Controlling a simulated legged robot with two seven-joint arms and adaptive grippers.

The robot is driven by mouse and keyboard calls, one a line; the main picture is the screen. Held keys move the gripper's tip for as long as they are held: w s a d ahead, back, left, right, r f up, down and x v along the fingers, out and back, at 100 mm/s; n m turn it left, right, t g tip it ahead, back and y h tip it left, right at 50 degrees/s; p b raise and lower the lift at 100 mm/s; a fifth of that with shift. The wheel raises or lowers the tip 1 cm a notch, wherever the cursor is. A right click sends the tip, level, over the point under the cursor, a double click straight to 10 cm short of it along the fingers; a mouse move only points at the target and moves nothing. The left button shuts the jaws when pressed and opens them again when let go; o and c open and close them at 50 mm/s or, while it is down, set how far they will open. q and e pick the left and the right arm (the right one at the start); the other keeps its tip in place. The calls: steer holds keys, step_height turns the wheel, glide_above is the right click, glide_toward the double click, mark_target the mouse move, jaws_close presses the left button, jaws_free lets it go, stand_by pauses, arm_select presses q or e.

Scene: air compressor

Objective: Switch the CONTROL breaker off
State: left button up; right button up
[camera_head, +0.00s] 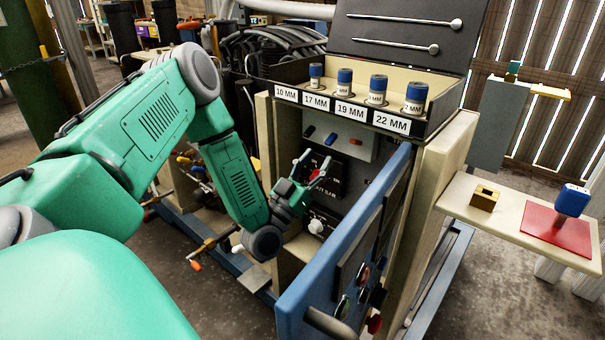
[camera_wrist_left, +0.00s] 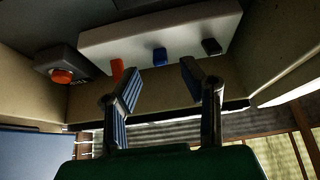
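A pale breaker panel (camera_head: 345,135) sits inside the open cabinet under the socket tray. In the wrist view the panel (camera_wrist_left: 185,30) carries an orange-red switch (camera_wrist_left: 117,68), a blue switch (camera_wrist_left: 160,57) and a black switch (camera_wrist_left: 211,46). I cannot read any label that marks CONTROL. My left gripper (camera_head: 314,164) is inside the cabinet opening, just below the panel in the head view. In the wrist view its two fingers (camera_wrist_left: 160,78) are spread and empty, with the blue switch showing between the tips. I see no clear contact. My right gripper is out of view.
The blue cabinet door (camera_head: 340,240) stands open close to the right of my left gripper. A socket tray (camera_head: 400,122) sits above. A red-orange button (camera_wrist_left: 61,75) is beside the panel.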

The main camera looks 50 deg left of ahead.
arm_select(q)
steer(key=v, duration=0.7)
steer(key=shift+s+f, duration=0.2)
steer(key=shift+s, duration=0.1)
steer(key=shift+a, duration=0.1)
